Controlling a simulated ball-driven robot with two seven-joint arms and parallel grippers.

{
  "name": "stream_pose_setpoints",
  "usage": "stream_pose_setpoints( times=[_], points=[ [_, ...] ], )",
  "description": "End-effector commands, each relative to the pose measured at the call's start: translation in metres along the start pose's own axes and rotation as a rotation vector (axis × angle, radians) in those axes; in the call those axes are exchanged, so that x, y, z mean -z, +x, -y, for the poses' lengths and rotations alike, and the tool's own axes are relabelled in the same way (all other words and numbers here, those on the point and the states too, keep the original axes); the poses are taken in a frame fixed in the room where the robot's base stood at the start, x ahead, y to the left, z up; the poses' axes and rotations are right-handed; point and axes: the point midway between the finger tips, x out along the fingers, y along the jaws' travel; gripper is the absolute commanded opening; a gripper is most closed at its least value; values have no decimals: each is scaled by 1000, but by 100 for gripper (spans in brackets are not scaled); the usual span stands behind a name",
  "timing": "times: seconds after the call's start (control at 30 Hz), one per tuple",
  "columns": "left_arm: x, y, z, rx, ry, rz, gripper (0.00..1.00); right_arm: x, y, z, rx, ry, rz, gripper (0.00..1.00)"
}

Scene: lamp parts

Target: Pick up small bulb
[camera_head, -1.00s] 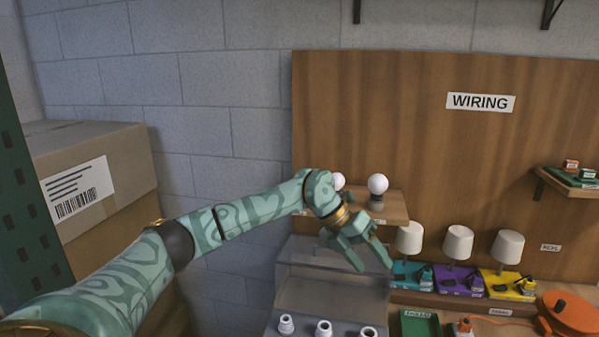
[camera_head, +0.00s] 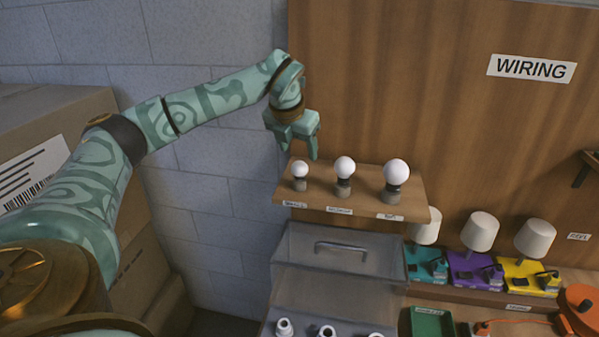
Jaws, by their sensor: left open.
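The small bulb (camera_head: 299,170) is white and stands upright in a grey holder at the left end of a wooden shelf (camera_head: 363,215). A medium bulb (camera_head: 344,168) stands beside it, and the biggest bulb (camera_head: 396,173) stands at the right end. Small labels sit on the shelf's front edge below them. My left gripper (camera_head: 300,154) is open and empty, pointing down just above the small bulb, with its fingertips close to the bulb's top. I cannot tell whether they touch it. My right gripper is not in view.
A clear-lidded bin with a handle (camera_head: 341,247) stands below the shelf, with white sockets (camera_head: 284,327) in front. Lamps with white shades (camera_head: 480,231) on coloured bases stand at right. A wooden board (camera_head: 430,90) backs the shelf. Cardboard boxes (camera_head: 60,130) stand at left.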

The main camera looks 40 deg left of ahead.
Motion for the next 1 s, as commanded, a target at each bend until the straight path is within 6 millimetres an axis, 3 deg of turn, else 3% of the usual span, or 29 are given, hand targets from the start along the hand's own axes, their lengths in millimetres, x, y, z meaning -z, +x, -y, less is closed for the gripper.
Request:
stream_pose_setpoints(
  times=[0.1,0.27,0.57,0.83,0.87,1.0],
  points=[
    [0,20,0,1,-1,-2,61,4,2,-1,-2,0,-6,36],
    [1,32,0,1,-1,-1,61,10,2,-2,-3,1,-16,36],
    [6,76,-5,1,0,-2,61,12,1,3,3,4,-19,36],
    [6,82,-5,2,0,0,61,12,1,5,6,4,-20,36],
    [6,81,-5,2,0,1,58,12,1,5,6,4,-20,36],
    [6,81,-5,2,0,0,19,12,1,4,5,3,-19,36]
  ],
)
